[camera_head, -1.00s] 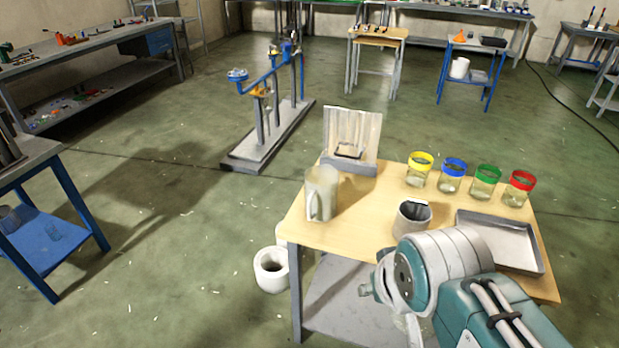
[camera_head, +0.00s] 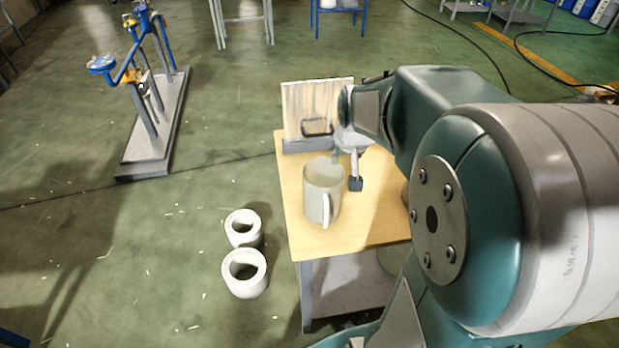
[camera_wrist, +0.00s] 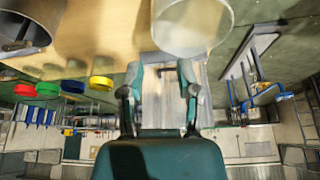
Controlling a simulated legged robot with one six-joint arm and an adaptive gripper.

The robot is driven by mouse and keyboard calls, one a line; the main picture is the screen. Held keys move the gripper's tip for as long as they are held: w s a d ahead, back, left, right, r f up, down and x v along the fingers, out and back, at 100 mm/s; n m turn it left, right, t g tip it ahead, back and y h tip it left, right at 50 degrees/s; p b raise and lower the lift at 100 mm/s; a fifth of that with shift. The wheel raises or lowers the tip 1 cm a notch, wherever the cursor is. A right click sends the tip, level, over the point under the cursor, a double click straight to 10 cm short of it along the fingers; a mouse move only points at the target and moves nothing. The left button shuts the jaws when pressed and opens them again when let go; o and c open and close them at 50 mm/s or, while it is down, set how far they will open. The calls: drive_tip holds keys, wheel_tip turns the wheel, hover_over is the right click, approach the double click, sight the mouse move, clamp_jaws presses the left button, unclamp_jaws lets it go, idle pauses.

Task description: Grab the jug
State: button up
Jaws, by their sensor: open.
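The jug (camera_head: 318,197) is a pale, translucent vessel with a handle. It stands upright near the left edge of the wooden table (camera_head: 353,234), its handle towards the camera. My gripper (camera_head: 355,167) is in the air just right of the jug and slightly behind it, fingers pointing down. In the wrist view, which appears upside down, my gripper (camera_wrist: 158,92) has its two fingers spread with nothing between them. The jug (camera_wrist: 192,25) shows at the top, beyond the right finger and apart from both. Contact is not visible.
A white panel stand (camera_head: 305,110) is at the table's back left, close to my gripper. A grey cup (camera_wrist: 28,25) and several colour-lidded jars (camera_wrist: 48,89) show in the wrist view. Two white rings (camera_head: 246,273) lie on the floor. My arm hides the table's right side.

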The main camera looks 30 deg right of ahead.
hover_over(340, 177)
drive_tip(key=s+a, duration=0.1)
drive_tip(key=s, duration=0.1)
wheel_tip(340, 177, down, 5)
drive_tip(key=x, duration=0.4)
drive_tip(key=shift+s+f, duration=0.1)
drive_tip(key=shift+f, duration=0.1)
drive_tip(key=shift+w+d+f, duration=0.2)
drive_tip(key=shift+w+f, duration=0.05)
drive_tip(key=shift+f, duration=0.35)
clamp_jaws()
